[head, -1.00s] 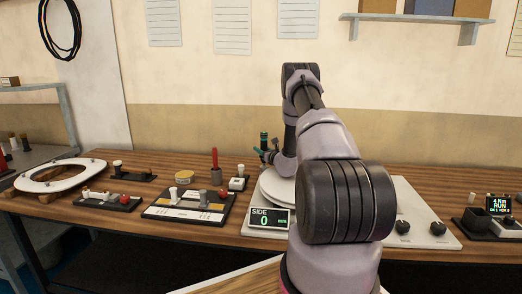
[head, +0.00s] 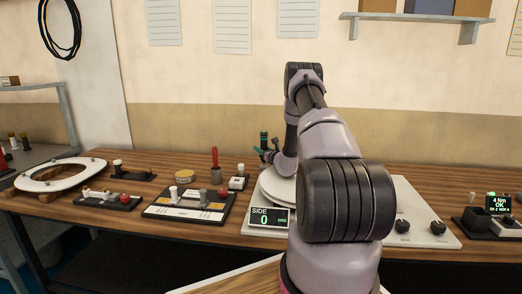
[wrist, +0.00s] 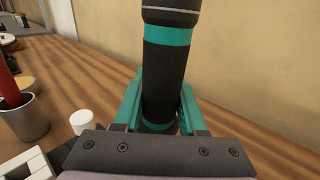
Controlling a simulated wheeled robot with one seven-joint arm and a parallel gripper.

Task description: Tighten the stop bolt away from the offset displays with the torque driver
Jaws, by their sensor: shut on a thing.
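My gripper (wrist: 160,112) is shut on the torque driver (wrist: 164,75), a black cylinder with teal bands that stands upright between the teal fingers in the wrist view. In the head view the driver (head: 264,139) is small, beyond the white round fixture (head: 268,188) and left of my arm. A display (head: 269,217) on the fixture's front reads "SIDE 0". A second display (head: 498,203) at the far right shows "4 Nm OK" in green. I cannot make out the stop bolt or the driver's tip; my arm covers much of the fixture.
A metal cup (head: 216,176) with a red-handled tool (head: 214,157) stands left of the fixture. A black tray (head: 188,205) of small parts and a white toilet seat (head: 35,185) are farther left. A white panel with dark knobs (head: 403,226) lies right of my arm.

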